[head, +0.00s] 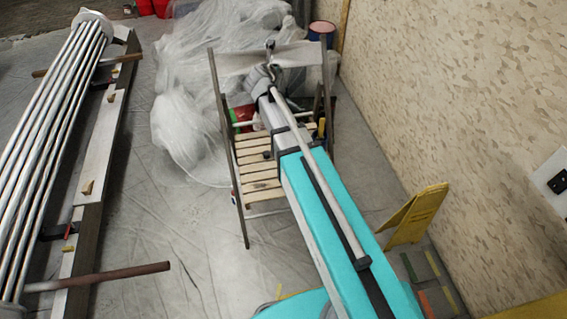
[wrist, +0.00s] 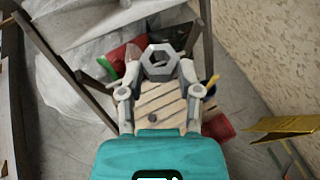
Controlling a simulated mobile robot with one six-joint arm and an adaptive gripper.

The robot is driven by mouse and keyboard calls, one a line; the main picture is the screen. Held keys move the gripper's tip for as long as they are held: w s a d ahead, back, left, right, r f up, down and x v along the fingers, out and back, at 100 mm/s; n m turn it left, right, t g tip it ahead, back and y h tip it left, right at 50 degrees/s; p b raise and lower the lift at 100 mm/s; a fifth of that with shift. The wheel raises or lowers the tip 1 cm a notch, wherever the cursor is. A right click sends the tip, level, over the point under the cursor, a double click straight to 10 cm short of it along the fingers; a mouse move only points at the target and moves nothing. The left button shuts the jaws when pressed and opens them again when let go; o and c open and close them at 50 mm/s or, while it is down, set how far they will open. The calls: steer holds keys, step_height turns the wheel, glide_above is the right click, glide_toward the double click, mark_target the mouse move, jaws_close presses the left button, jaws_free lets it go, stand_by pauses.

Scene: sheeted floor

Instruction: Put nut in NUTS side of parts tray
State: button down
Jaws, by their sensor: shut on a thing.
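My gripper (wrist: 166,78) is shut on a large grey hexagonal nut (wrist: 174,66) in the wrist view, with one finger on each side. The nut's hole faces the camera. In the head view my gripper (head: 267,72) is at the far end of my arm, above the back part of a slatted wooden chair; the nut is too small to make out clearly there. I cannot make out the parts tray or its NUTS side for certain. Red and green items (wrist: 124,57) show behind and left of the nut, partly hidden by my gripper.
The slatted chair (head: 253,162) has tall dark posts on both sides of my gripper; a small dark round thing (wrist: 181,118) is on its slats. A yellow folding sign (head: 416,213) stands by the right wall. Long metal pipes (head: 45,130) lie left. Clear sheeting (head: 180,110) covers the floor behind.

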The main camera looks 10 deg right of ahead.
steer(key=s+d+f+m+g+h+b, duration=0.1)
steer(key=s+f+b, duration=0.3)
steer(key=f+b, duration=0.8)
steer(key=s+d+f+m+g+h+b, duration=0.1)
steer(key=s+f+b, duration=0.4)
steer(key=f+b, duration=0.8)
steer(key=s+d+f+m+g+h+b, duration=0.1)
steer(key=s+f+b, duration=0.4)
steer(key=f+b, duration=0.8)
steer(key=shift+s+f+m+g+h, duration=0.2)
steer(key=shift+m+g+h, duration=0.3)
steer(key=shift+m+h, duration=0.7)
steer(key=w+f+b, duration=0.3)
steer(key=w, duration=0.1)
steer(key=w+f+b, duration=0.3)
steer(key=w, duration=0.1)
steer(key=w+f+b, duration=0.3)
steer(key=w, duration=0.2)
steer(key=shift+w+a, duration=0.1)
steer(key=shift+a, duration=0.1)
